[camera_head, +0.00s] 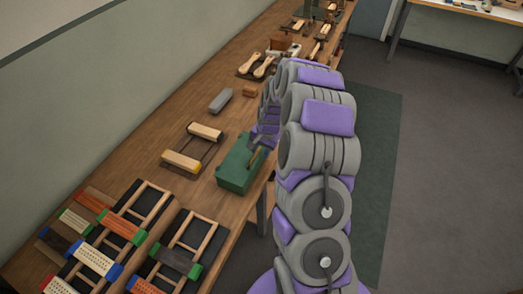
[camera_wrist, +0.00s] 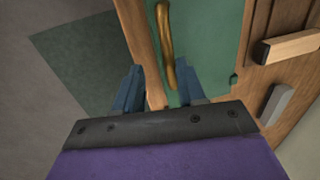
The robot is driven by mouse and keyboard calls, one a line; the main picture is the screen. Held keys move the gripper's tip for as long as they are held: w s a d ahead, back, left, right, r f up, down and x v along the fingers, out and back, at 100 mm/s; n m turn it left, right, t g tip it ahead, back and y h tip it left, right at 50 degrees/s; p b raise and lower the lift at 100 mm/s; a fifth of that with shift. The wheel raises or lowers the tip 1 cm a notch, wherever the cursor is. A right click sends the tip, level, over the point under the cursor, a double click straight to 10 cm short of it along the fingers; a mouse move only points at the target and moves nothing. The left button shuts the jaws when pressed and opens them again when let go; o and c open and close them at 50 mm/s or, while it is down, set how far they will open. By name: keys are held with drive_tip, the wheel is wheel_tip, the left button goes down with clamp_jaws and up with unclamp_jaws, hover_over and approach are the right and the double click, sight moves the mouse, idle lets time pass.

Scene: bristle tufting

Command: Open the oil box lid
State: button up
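The green oil box (camera_head: 236,176) stands near the front edge of the workbench in the head view, with its lid looking closed. In the wrist view its green top (camera_wrist: 208,45) fills the upper middle. A curved brass handle (camera_wrist: 165,40) runs along it. My gripper (camera_wrist: 158,88) is open, its two blue fingers apart. The lower end of the handle shows between the fingers, closer to the right one. I cannot tell whether a finger touches it. In the head view my arm hides part of the box and most of the gripper.
The wooden workbench (camera_head: 150,136) runs along the wall. A frame with two wooden blocks (camera_head: 182,162) sits left of the box, and a grey block (camera_head: 221,100) lies beyond it. Racks with coloured brushes (camera_head: 96,260) fill the near end. Open floor (camera_head: 440,150) lies to the right.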

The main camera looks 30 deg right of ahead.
drive_tip(key=a, duration=0.3)
drive_tip(key=shift+a+r, duration=0.25)
drive_tip(key=shift+c, duration=0.5)
drive_tip(key=shift+a, duration=0.1)
drive_tip(key=shift+c, duration=0.7)
drive_tip(key=shift+d, duration=0.2)
drive_tip(key=shift+c, duration=0.7)
drive_tip(key=shift+w+d+f, duration=0.1)
drive_tip(key=shift+d+f, duration=0.1)
drive_tip(key=shift+d, duration=0.9)
clamp_jaws()
drive_tip(key=shift+a, duration=0.35)
